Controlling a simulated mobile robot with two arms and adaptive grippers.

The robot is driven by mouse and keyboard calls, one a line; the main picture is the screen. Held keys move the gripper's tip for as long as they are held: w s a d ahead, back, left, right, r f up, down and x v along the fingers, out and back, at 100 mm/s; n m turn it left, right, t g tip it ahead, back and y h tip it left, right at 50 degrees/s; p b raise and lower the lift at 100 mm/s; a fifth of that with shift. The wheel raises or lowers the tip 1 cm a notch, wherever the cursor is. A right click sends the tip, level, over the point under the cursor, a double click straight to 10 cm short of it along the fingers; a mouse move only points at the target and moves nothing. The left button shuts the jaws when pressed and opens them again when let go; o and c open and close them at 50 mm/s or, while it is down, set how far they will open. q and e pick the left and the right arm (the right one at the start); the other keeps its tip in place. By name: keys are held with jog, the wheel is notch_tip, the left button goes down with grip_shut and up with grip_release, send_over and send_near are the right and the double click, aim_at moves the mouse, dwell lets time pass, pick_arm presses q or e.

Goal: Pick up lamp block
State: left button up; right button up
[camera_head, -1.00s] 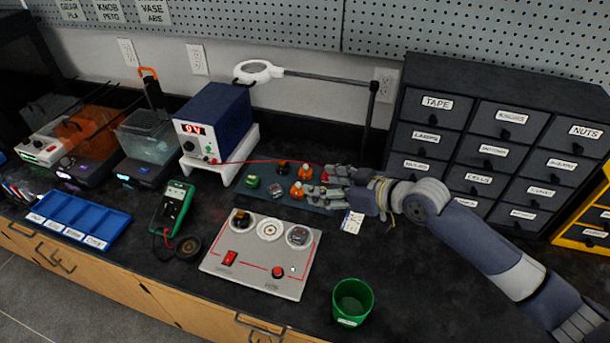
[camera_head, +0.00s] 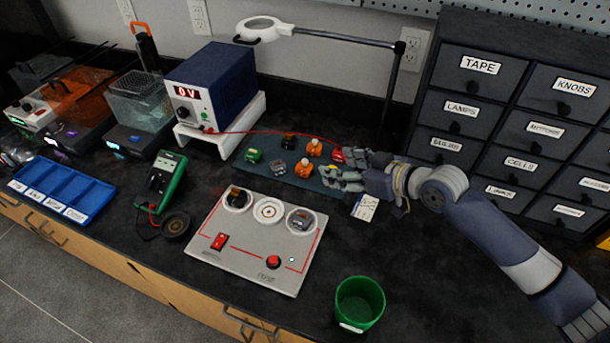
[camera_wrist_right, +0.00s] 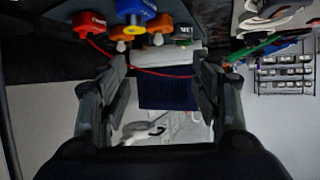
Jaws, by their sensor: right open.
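Two orange blocks with white bulb-like tops, which look like lamp blocks, stand on the dark blue-grey mat (camera_head: 262,176): a far one (camera_head: 314,148) and a near one (camera_head: 304,169). In the right wrist view, orange blocks with white bulbs show at the top, one at left (camera_wrist_right: 124,32) and one further right (camera_wrist_right: 160,26). My right gripper (camera_head: 338,170) is open and empty at the mat's right end, just right of the orange blocks. Its two fingers (camera_wrist_right: 160,90) are apart in the wrist view, with no block between them. My left gripper is out of view.
A red block (camera_head: 337,156) is beside my right fingers; a blue-and-yellow block (camera_wrist_right: 136,14) shows in the wrist view. A green block (camera_head: 253,156) stands at the mat's left. The grey circuit panel (camera_head: 250,262), green cup (camera_head: 360,303), power supply (camera_head: 215,85) and drawer cabinet (camera_head: 470,95) surround the mat.

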aim_at(306, 162)
jog(key=shift+f+x, duration=0.2)
jog(key=shift+x, duration=5.4)
jog(key=shift+s+d, duration=0.1)
jog(key=c, duration=1.1)
